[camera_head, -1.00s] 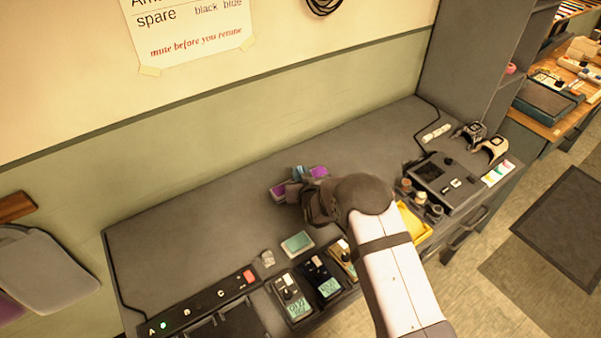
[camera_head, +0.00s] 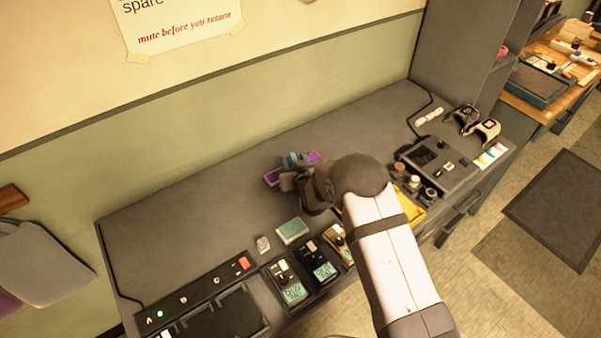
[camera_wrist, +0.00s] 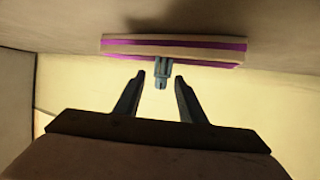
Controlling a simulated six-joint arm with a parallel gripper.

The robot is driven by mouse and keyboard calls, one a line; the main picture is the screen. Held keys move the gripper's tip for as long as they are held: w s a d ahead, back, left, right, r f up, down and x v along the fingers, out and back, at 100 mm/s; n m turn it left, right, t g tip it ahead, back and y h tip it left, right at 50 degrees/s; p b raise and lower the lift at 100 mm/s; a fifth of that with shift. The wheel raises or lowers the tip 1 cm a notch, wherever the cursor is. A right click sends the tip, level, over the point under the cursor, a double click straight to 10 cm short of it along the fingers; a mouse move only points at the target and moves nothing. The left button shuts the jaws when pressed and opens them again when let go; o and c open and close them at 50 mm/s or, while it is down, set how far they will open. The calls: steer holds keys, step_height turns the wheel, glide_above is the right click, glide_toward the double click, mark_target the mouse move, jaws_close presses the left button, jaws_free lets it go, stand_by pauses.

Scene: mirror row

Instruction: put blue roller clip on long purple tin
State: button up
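The long purple tin (camera_head: 314,156) lies toward the back of the grey bench, its middle partly hidden by my gripper. In the wrist view it is a long pale bar with purple stripes (camera_wrist: 205,45). The blue roller clip (camera_head: 290,161) is at the tin's middle. In the wrist view the clip (camera_wrist: 161,73) appears grey-blue and meets the tin's near edge, with its end pointing toward me. My gripper (camera_wrist: 159,77) is open, one finger on each side of the clip's end, with visible gaps. In the head view my gripper (camera_head: 287,181) is just in front of the tin.
A teal-topped box (camera_head: 292,230) and several small meters (camera_head: 318,262) stand along the front. A yellow tray (camera_head: 411,212), small jars and a dark case (camera_head: 437,165) are on the right.

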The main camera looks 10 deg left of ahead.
steer(key=b+v, duration=0.2)
steer(key=v, duration=0.8)
steer(key=shift+s+d, duration=0.2)
steer(key=shift+s, duration=0.15)
steer(key=shift+r, duration=0.1)
steer(key=s+d+m+g+h, duration=0.1)
steer(key=s+d+g+h, duration=0.2)
steer(key=d, duration=0.7)
steer(key=s+d+r+m+g+h, duration=0.1)
steer(key=s+d+g, duration=0.3)
steer(key=s, duration=0.9)
steer(key=s+d+r+m+g+h, duration=0.1)
steer(key=s+d+g, duration=0.4)
steer(key=s+d, duration=0.6)
steer(key=s+m, duration=0.1)
steer(key=s, duration=0.1)
steer(key=shift+s+d+r, duration=0.2)
steer(key=shift+s+d, duration=0.05)
steer(key=shift+s, duration=0.1)
